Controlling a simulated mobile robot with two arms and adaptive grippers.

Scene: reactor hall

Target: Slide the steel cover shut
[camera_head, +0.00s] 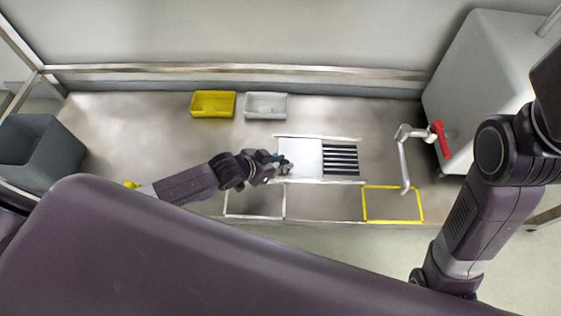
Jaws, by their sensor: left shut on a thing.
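The steel cover (307,160) is a pale flat plate between two rails on the metal bench. To its right, dark slots (340,159) with light bars between them lie uncovered. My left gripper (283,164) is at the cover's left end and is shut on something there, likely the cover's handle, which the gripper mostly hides. My right arm comes in at the right side and reaches down. Its gripper does not show.
A yellow bin (213,103) and a white bin (265,106) stand at the back of the bench (130,130). A pipe with a red handle (441,140) stands at the right, by a large grey box (490,85). A yellow outlined square (392,187) and a white one (228,205) mark the front edge.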

